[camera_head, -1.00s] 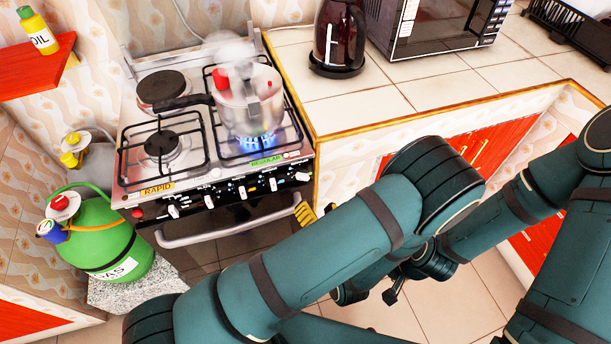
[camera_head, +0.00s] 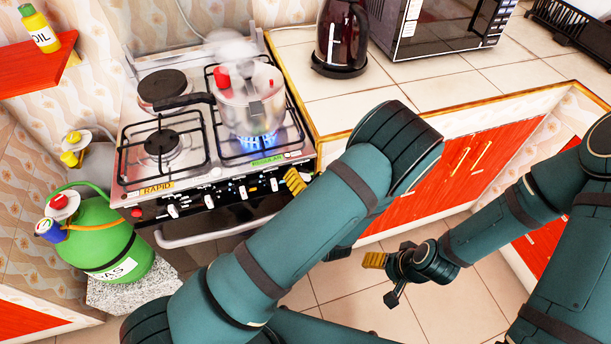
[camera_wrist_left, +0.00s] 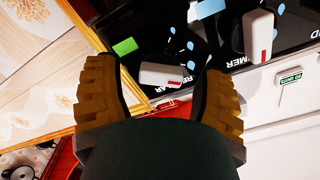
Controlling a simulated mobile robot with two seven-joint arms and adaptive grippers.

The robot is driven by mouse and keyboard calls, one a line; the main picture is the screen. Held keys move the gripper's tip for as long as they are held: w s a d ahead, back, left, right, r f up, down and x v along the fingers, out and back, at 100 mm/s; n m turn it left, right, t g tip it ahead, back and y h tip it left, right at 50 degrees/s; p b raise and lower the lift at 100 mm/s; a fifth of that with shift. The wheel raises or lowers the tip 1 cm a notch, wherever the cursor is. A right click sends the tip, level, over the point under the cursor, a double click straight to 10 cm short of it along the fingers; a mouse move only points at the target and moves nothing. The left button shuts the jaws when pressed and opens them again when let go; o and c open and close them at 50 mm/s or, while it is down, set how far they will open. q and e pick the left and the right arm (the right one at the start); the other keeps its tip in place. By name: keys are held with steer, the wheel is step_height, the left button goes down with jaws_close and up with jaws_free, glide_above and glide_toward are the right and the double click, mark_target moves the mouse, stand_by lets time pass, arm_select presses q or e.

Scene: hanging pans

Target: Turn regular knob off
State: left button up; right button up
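The regular knob (camera_wrist_left: 165,75), white with a red mark, lies between the two yellow fingers of my left gripper (camera_wrist_left: 158,95) in the left wrist view. The fingers are spread, with gaps on both sides of the knob. In the head view my left gripper (camera_head: 295,181) is at the right end of the stove's knob panel, and its finger hides that end. A blue flame (camera_head: 257,142) burns under the steaming pot (camera_head: 250,100) on the front right burner. My right gripper (camera_head: 375,260) is over the floor, away from the stove; its finger gap is unclear.
A neighbouring white knob (camera_wrist_left: 259,36) is close to my left gripper. The oven handle (camera_head: 215,232) runs below the panel. The wooden-edged counter (camera_head: 370,105) with red cabinet doors (camera_head: 450,180) is just right of the stove. A green gas bottle (camera_head: 100,240) stands at left.

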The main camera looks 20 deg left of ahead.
arm_select(q)
steer(key=c, duration=1)
steer(key=m+p, duration=0.2)
steer(key=m, duration=0.8)
steer(key=shift+f+m+p, duration=0.2)
steer(key=shift+m+p, duration=0.2)
steer(key=o, duration=1.2)
steer(key=shift+c, duration=0.2)
